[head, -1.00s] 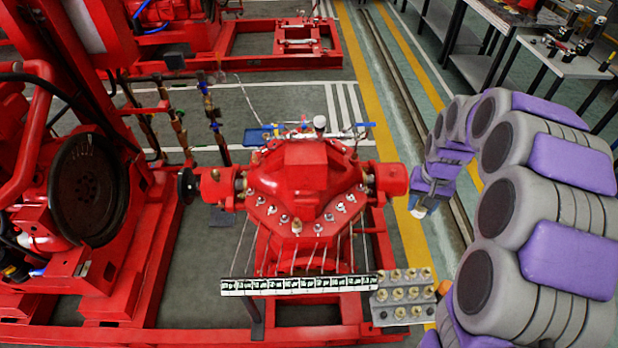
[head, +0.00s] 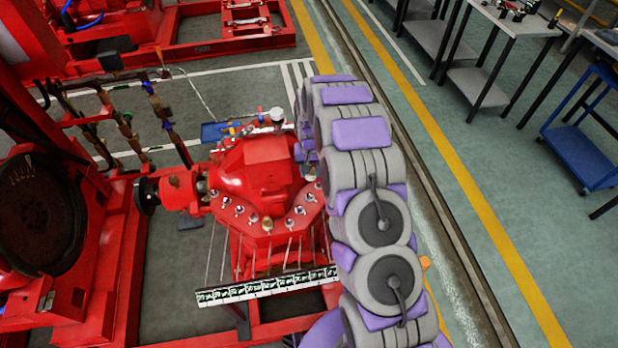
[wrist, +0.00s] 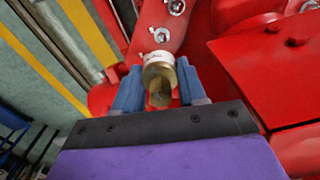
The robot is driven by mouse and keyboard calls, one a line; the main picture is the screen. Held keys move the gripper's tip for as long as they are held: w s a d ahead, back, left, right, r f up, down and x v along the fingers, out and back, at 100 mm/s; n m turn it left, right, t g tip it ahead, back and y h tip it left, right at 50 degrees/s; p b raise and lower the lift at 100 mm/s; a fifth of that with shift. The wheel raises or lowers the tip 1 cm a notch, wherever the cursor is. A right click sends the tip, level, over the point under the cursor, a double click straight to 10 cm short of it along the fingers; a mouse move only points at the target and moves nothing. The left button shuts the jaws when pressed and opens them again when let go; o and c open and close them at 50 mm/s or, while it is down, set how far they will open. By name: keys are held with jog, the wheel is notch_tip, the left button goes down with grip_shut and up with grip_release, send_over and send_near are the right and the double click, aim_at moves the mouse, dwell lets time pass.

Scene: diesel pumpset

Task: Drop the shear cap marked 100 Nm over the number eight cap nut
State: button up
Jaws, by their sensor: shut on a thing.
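In the wrist view my gripper (wrist: 158,88) has its blue fingers closed on a short brass-and-silver shear cap (wrist: 159,72). Its marking is too small to read. A cap nut (wrist: 160,35) on the red flange shows just beyond the cap, and another cap nut (wrist: 176,6) sits further up. In the head view the red pump casing (head: 262,172) carries a row of cap nuts (head: 253,218) along its near flange. A strip of number labels (head: 268,287) stands in front, with thin lines leading up to the nuts. My arm hides my gripper and the flange's right end there.
Workbenches (head: 495,45) and a blue trolley (head: 580,155) are at the right. The floor between is clear.

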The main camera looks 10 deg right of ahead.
send_near(310, 194)
jog(key=shift+w+f+m, duration=0.1)
jog(key=shift+w+m, duration=0.1)
jog(key=shift+m, duration=0.1)
jog(key=shift+s+a+p, duration=0.1)
jog(key=shift+p, duration=0.3)
jog(key=shift+f, duration=2.75)
jog(key=shift+f, duration=0.55)
jog(key=shift+f, duration=0.7)
jog(key=shift+f, duration=0.15)
jog(key=o, duration=1.1)
jog(key=shift+o, duration=0.2)
